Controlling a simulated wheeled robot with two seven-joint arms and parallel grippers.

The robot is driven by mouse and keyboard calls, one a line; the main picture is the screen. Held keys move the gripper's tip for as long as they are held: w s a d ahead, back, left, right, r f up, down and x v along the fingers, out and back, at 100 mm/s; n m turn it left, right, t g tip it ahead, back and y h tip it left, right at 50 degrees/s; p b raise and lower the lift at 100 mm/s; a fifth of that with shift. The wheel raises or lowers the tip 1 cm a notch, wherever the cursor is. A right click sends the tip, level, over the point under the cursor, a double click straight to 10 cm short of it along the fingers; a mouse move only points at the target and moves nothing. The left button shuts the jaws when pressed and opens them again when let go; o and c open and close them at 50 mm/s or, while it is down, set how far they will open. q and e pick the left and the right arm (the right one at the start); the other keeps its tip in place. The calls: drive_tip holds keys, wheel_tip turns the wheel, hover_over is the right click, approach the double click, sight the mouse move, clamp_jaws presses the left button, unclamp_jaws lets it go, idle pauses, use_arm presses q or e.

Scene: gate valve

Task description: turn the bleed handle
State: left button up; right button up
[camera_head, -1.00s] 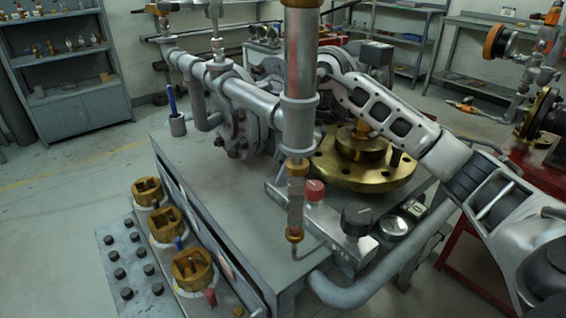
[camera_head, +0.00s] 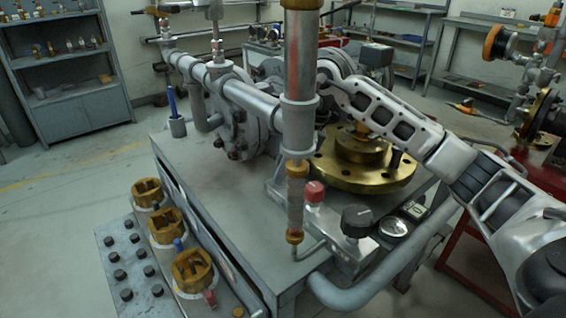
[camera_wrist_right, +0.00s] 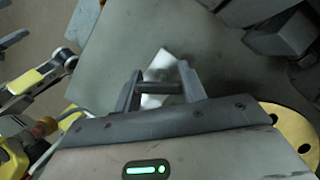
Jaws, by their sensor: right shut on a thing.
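My right arm comes in from the right in the head view and reaches behind the upright pipe (camera_head: 299,125). Its hand (camera_head: 385,108) is above the brass flange, and the fingertips are largely hidden there. In the right wrist view my right gripper (camera_wrist_right: 160,88) has its two grey fingers on either side of a short dark bar, which I take to be the bleed handle (camera_wrist_right: 161,87). It is shut on this bar. A bright metal piece (camera_wrist_right: 160,66) lies just beyond the fingers. My left gripper is not in view.
The grey bench (camera_head: 235,192) carries a large brass flange (camera_head: 340,174), a red knob (camera_head: 315,191), a black knob (camera_head: 357,220) and a round gauge (camera_head: 394,228). Several brass fittings (camera_head: 191,270) line its left side. A curved grey rail (camera_head: 350,295) runs along the front.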

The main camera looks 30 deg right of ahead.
drive_tip(key=m+t+h, duration=0.1)
drive_tip(key=m, duration=0.3)
drive_tip(key=shift+r, duration=0.1)
drive_tip(key=shift+m+t+h, duration=0.3)
drive_tip(key=shift+m+h, duration=0.3)
drive_tip(key=shift+m, duration=0.9)
drive_tip(key=o, duration=1)
drive_tip(key=p+v, duration=0.1)
drive_tip(key=v, duration=1.5)
drive_tip(key=shift+p, duration=0.4)
